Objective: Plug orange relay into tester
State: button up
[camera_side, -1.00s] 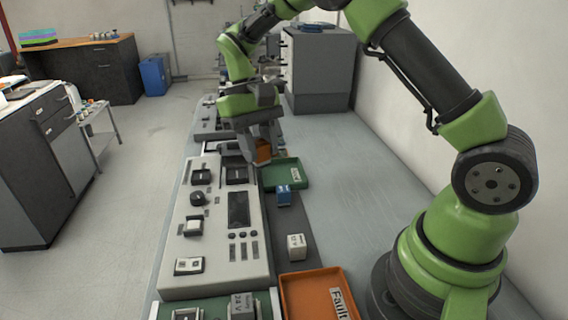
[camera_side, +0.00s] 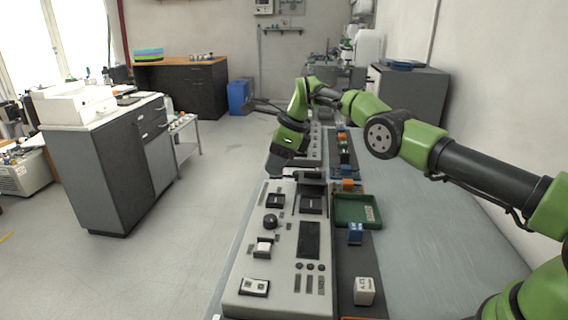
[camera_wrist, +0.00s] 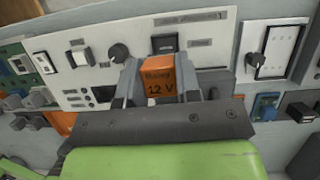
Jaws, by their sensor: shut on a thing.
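An orange relay (camera_wrist: 159,84) marked "Relay 12 V" is held upright between the two grey fingers of my gripper (camera_wrist: 159,70) in the wrist view. In the side view my gripper (camera_side: 298,174) is over the far end of the light grey tester panel (camera_side: 278,294), and the held relay cannot be made out there. The panel carries black sockets, a knob (camera_side: 270,221) and a dark screen (camera_side: 308,239). The wrist view shows the panel (camera_wrist: 88,98) behind the relay, with a black socket (camera_wrist: 164,42) beyond. The relay's lower end is hidden by the gripper body.
A green tray (camera_side: 341,223) stands right of the panel. The bench (camera_side: 418,235) farther right is clear.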

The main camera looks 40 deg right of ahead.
jog(key=shift+w+f+m, duration=0.15)
jog(key=shift+f+m, duration=0.05)
jog(key=shift+m, duration=0.1)
send_over(270, 199)
jog(key=s, duration=0.1)
jog(key=shift+d+f, duration=0.25)
jog(key=shift+f, duration=1)
jog(key=shift+d+f, duration=0.2)
jog(key=shift+f, duration=1.05)
jog(key=shift+f, duration=0.25)
jog(key=shift+f, duration=0.3)
jog(key=shift+s+f, duration=0.1)
jog(key=shift+f, duration=0.3)
jog(key=o, duration=1.3)
jog(key=shift+r, duration=0.1)
